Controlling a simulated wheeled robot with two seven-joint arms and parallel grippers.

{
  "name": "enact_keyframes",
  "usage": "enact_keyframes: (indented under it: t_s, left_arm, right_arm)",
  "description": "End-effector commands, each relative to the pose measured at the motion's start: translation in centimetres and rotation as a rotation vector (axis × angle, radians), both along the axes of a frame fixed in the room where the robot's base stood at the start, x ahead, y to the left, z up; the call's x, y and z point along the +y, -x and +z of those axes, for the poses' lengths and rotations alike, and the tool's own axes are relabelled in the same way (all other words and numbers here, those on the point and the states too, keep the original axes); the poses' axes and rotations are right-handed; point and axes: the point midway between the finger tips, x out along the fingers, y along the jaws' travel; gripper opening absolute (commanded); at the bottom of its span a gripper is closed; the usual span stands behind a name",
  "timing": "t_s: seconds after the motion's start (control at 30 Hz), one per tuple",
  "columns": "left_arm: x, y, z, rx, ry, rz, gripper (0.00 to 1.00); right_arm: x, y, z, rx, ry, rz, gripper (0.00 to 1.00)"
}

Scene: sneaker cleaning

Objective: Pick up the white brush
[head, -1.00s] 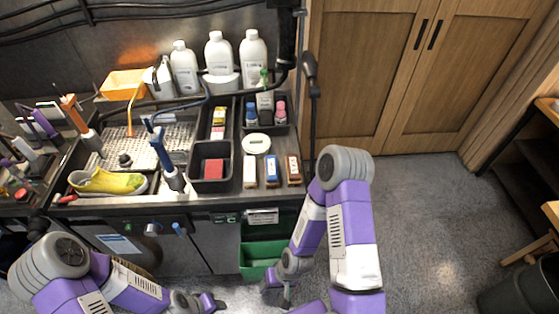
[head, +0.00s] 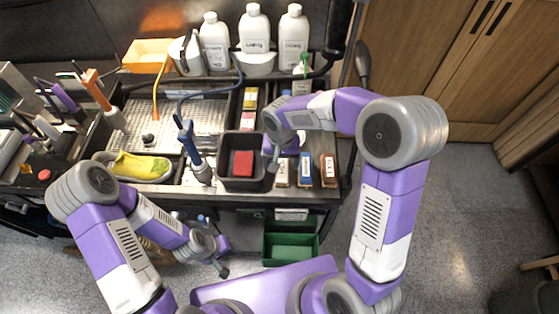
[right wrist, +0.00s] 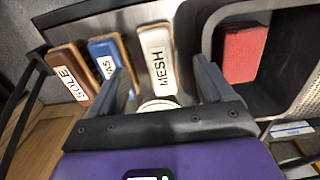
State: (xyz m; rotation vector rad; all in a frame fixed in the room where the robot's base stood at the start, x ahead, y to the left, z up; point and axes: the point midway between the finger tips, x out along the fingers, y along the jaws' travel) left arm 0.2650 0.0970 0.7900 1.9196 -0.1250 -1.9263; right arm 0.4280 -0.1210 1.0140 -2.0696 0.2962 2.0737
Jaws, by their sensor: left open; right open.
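The white brush (head: 282,174) lies on the bench just right of the black bin, leftmost in a row of three brushes. In the right wrist view the white brush (right wrist: 156,62) is labelled MESH and lies between the spread fingers. My right gripper (head: 273,152) is open, close to the brush's far end; contact cannot be told. In the right wrist view my right gripper (right wrist: 158,72) holds nothing. My left gripper (head: 222,258) is open and empty, low in front of the bench.
A blue brush (head: 305,169) and a brown brush (head: 328,170) lie to the right. A black bin (head: 228,182) with a red block (head: 243,164) stands left. A yellow sneaker (head: 140,166) lies further left. White bottles (head: 255,30) stand behind. A green bin (head: 290,248) is below.

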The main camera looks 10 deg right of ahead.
Motion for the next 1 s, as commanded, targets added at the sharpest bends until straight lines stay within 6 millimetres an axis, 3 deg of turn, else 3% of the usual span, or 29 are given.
enact_keyframes:
  t_s: [0.4, 0.73, 1.0]
  left_arm:
    - [0.0, 0.1, -0.5, 0.001, 0.0, 0.0, 0.43]
    - [0.0, 0.1, -0.5, 0.001, 0.0, 0.0, 0.43]
    - [0.0, 0.1, -0.5, 0.002, 0.0, -0.001, 0.43]
  right_arm:
    - [0.0, 0.4, -5.8, 0.006, -0.001, 0.001, 0.81]
    - [0.0, 0.4, -6.5, 0.003, -0.002, 0.001, 0.81]
    - [0.0, 0.4, -6.5, 0.003, -0.002, 0.001, 0.4]
